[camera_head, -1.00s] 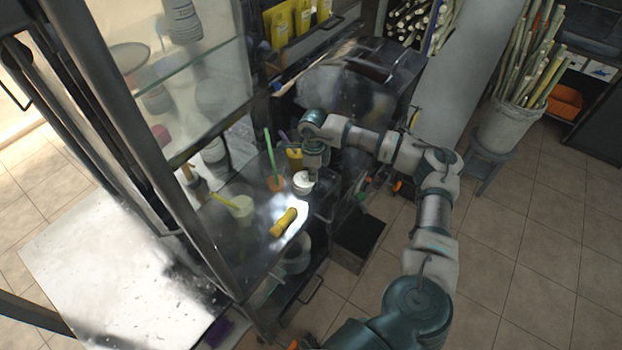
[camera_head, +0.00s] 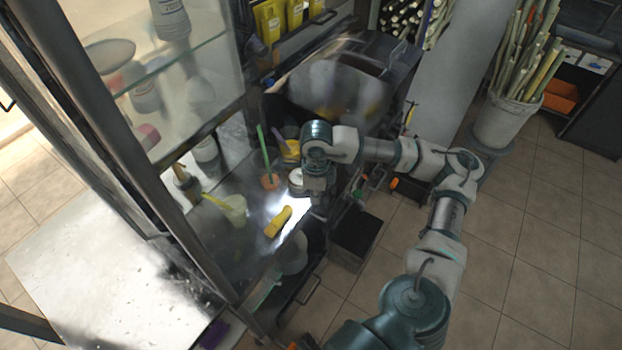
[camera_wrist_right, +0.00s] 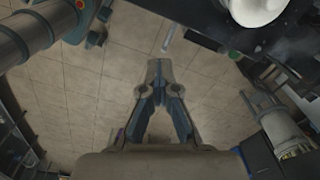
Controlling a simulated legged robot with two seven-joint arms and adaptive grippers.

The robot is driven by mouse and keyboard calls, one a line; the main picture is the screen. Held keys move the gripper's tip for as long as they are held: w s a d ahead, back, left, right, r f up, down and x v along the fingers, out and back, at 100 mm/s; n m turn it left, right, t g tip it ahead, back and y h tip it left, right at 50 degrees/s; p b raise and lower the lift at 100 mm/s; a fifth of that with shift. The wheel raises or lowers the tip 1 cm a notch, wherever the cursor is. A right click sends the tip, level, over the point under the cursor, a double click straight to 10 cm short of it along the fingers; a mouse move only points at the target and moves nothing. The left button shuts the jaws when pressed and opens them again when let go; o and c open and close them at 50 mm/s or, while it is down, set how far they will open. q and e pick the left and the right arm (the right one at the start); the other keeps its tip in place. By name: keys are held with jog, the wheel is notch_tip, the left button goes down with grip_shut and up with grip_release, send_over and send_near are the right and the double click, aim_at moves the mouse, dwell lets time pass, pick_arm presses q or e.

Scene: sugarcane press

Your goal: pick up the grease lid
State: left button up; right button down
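A round white lid or lidded jar (camera_head: 296,180), which may be the grease lid, stands on the metal counter, partly hidden behind my right wrist. A round white object (camera_wrist_right: 256,8) also shows at the top of the right wrist view, cut off by the edge. My right gripper (camera_wrist_right: 160,68) looks shut and empty, its fingertips together over the tiled floor. In the head view my right gripper (camera_head: 318,200) points down just right of the white lid, by the counter's front edge; its fingertips are hard to make out. My left gripper is not in view.
A yellow object (camera_head: 279,221) lies in front of the lid on the counter. The dark press (camera_head: 345,90) is behind. A dark bin (camera_head: 355,238) stands below right.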

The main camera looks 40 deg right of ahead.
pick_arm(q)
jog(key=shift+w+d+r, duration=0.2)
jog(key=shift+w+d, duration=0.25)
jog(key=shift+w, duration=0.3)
pick_arm(e)
jog(key=s, duration=0.1)
jog(key=s+a, duration=0.1)
jog(key=s, duration=0.1)
jog(key=shift+s+a+r, duration=0.1)
jog(key=shift+s+a, duration=0.1)
jog(key=c, duration=1.2)
grip_release()
jog(key=shift+a, duration=0.2)
jog(key=o, duration=0.8)
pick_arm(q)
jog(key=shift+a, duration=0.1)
pick_arm(e)
jog(key=shift+d, duration=0.15)
